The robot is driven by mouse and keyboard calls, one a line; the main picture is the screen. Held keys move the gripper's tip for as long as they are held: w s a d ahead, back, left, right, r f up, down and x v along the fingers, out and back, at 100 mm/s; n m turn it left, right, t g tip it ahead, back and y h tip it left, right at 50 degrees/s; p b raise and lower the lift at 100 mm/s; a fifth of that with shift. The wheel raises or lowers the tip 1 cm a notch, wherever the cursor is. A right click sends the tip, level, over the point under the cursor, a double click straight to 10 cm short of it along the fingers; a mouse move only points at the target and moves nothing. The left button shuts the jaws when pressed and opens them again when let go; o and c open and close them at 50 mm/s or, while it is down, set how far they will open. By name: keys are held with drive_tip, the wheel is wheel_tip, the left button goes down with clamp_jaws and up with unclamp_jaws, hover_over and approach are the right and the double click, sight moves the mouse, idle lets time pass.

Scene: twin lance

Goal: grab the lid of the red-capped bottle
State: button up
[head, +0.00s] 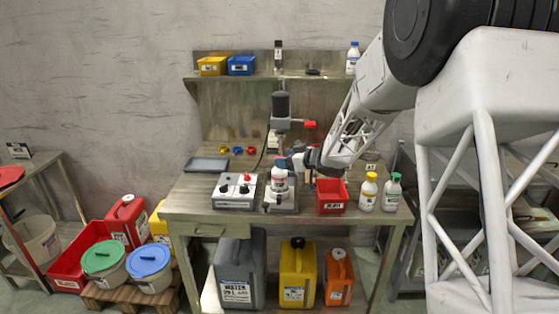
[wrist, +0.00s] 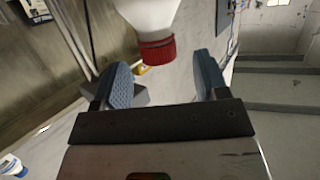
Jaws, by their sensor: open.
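The red-capped bottle (head: 279,181) is white and stands on the stirrer base on the workbench. In the wrist view its white shoulder (wrist: 150,12) and red lid (wrist: 157,50) show at the top middle, inverted in the picture. My gripper (head: 289,162) is at the bottle's top, reaching in from the right, and partly hides the lid in the head view. In the wrist view my gripper (wrist: 163,72) is open, with one blue-grey finger on each side of the lid. Gaps show between lid and fingers; the lid lies around the fingertips' line.
A white control box (head: 234,192) stands left of the bottle and a red bin (head: 331,196) right of it. The stirrer's dark motor head (head: 281,105) rises behind. Yellow-capped (head: 368,192) and green-capped (head: 392,192) bottles stand farther right. A grey tray (head: 206,164) lies at the back left.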

drive_tip(key=shift+x, duration=2.6)
drive_tip(key=shift+c, duration=0.3)
drive_tip(key=c, duration=0.9)
